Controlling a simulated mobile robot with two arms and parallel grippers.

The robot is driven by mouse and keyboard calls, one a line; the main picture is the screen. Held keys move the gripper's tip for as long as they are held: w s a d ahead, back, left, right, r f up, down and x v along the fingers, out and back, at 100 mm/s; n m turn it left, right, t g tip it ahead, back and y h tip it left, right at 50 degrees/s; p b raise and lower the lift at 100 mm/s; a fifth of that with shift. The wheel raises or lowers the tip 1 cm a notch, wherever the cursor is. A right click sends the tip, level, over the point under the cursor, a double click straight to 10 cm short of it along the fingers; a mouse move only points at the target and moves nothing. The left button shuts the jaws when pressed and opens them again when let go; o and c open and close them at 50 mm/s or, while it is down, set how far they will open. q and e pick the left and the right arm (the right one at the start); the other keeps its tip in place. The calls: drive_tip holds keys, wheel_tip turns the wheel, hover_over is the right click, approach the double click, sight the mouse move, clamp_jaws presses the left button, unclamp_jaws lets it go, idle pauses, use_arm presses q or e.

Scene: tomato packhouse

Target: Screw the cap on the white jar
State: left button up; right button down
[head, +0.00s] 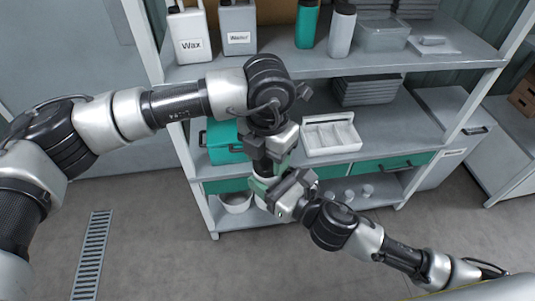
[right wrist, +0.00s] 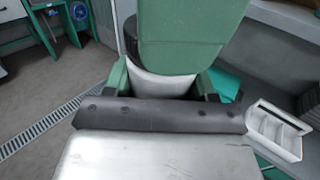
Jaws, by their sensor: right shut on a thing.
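The white jar (right wrist: 162,85) shows in the right wrist view as a pale body between the green fingers of my right gripper (right wrist: 165,88), which is shut on it. In the head view my right gripper (head: 268,190) comes in from the right and hides most of the jar. My left gripper (head: 268,165) points down from above, just over the jar. In the right wrist view one of its broad green fingers covers the jar's top. The cap cannot be made out, and whether the left jaws are open or closed is hidden.
A grey shelf rack (head: 400,65) stands behind, with a wax container (head: 190,38), a water container (head: 238,32) and bottles on top. A white divided tray (head: 331,137) and a teal box (head: 222,145) sit on the middle shelf. A white bowl (head: 236,203) is lower. The floor in front is clear.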

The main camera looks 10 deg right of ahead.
use_arm(q)
drive_tip(key=shift+c, duration=0.2)
drive_tip(key=o, duration=1.1)
drive_tip(key=shift+r, duration=0.1)
wheel_tip(320, 180, up, 12)
drive_tip(key=shift+f, duration=0.1)
idle(0.3)
